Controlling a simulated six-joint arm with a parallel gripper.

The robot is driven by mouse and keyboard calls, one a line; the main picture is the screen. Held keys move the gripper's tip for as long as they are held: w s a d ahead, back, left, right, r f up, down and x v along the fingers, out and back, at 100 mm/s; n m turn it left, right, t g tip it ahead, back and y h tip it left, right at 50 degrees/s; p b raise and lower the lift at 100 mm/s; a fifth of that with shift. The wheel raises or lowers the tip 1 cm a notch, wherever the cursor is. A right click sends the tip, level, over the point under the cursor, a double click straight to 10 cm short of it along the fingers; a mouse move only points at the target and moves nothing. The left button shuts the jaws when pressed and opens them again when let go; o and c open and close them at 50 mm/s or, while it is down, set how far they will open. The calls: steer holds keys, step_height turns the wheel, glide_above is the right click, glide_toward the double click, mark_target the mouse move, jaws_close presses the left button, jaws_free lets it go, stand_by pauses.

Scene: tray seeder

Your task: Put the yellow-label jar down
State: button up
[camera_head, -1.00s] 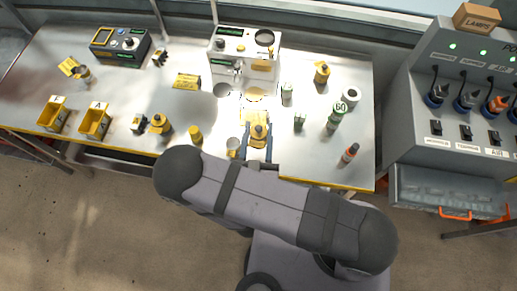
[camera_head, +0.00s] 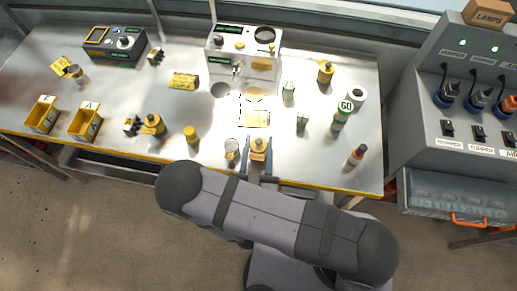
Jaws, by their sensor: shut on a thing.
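The yellow-label jar (camera_head: 258,147) has a dark top and stands upright near the bench's front edge. My gripper (camera_head: 257,156) has its blue fingers on either side of the jar and is shut on it. The fingers and my arm hide the jar's lower part, so I cannot tell whether its base touches the bench. The metal bench top (camera_head: 290,135) is under and around the gripper.
A clear glass (camera_head: 232,147) stands close to the gripper's left. A yellow pot (camera_head: 191,134) is farther left. A white machine (camera_head: 243,50) stands behind. A green-labelled bottle (camera_head: 339,120) and an orange-topped bottle (camera_head: 356,156) are right. Bare bench lies between the jar and the orange-topped bottle.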

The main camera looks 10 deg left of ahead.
mark_target(256, 154)
steer(key=shift+f, duration=0.55)
steer(key=shift+f+b, duration=0.25)
steer(key=shift+b, duration=0.1)
steer(key=o, duration=1.2)
steer(key=shift+r, duration=0.1)
steer(key=shift+s, duration=0.15)
steer(key=shift+s+a, duration=0.1)
steer(key=shift+s, duration=2.55)
steer(key=shift+o, duration=0.2)
steer(key=shift+s, duration=0.9)
